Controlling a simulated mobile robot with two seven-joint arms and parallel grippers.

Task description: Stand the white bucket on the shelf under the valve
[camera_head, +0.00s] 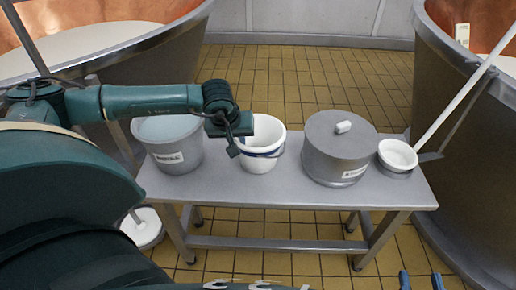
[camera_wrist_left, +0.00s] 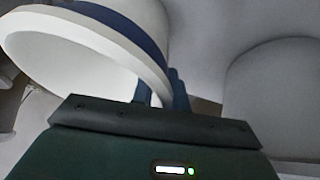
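The white bucket (camera_head: 268,165) with a blue band stands upright on the grey steel bench (camera_head: 225,188), between other vessels. My left gripper (camera_head: 236,146) is at the bucket's left rim, partly hidden behind its own wrist. In the left wrist view, the bucket (camera_wrist_left: 95,45) fills the upper left, and the blue fingers (camera_wrist_left: 160,92) lie on either side of its wall at the rim. Whether they press on it cannot be told. My right gripper (camera_head: 420,281) shows two blue fingertips apart at the bottom right, empty. I cannot make out the valve or its shelf.
A grey tub (camera_head: 178,160) stands left of the bucket; a lidded grey pot (camera_head: 335,160) and a small white-topped pot (camera_head: 397,158) stand right. Large vats flank the bench, left (camera_head: 150,62) and right (camera_head: 460,150). Tiled floor (camera_head: 290,75) lies clear behind.

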